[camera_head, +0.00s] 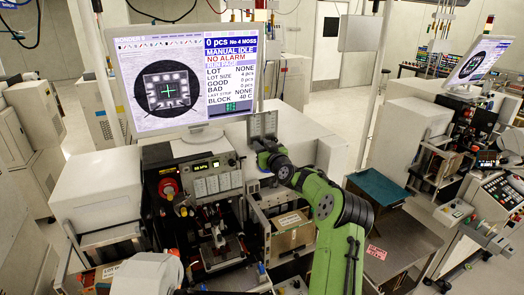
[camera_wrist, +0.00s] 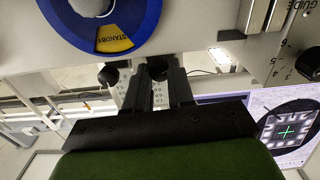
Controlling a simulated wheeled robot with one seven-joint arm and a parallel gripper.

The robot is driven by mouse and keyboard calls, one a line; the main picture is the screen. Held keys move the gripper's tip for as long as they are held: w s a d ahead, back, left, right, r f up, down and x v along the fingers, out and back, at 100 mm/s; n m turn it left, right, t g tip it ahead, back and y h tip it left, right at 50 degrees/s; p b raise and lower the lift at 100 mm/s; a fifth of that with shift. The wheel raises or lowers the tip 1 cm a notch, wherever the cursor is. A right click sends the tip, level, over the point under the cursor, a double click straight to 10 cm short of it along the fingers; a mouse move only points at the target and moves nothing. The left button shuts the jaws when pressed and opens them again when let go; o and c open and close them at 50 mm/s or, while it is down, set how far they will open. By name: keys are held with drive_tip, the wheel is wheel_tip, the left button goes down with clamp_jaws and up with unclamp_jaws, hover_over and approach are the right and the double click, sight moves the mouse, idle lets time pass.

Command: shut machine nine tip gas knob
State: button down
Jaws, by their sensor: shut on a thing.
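A round black knob (camera_wrist: 157,68) sits on a pale panel in the wrist view. The two dark fingers of my gripper (camera_wrist: 156,78) are around this knob and shut on it. A second black knob (camera_wrist: 108,74) is just left of the fingers, apart from them. I cannot read a label that tells which knob is the tip gas knob. In the head view my green arm reaches up and left to the machine beside its monitor (camera_head: 185,80). The fingers and the held knob cannot be made out there.
A blue dial ring with a yellow STANDBY label (camera_wrist: 115,44) is above the knobs in the wrist view. A scale marked GUIDE and another black knob (camera_wrist: 308,63) are at the right. In the head view, a second machine's monitor (camera_head: 480,62) stands at the right.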

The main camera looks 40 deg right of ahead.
drive_tip(key=shift+m+b, duration=1.05)
drive_tip(key=shift+m, duration=0.75)
drive_tip(key=c, duration=1)
unclamp_jaws()
drive_tip(key=shift+s, duration=0.1)
drive_tip(key=shift+b+v, duration=2.8)
drive_tip(key=shift+v, duration=5)
drive_tip(key=shift+r, duration=0.1)
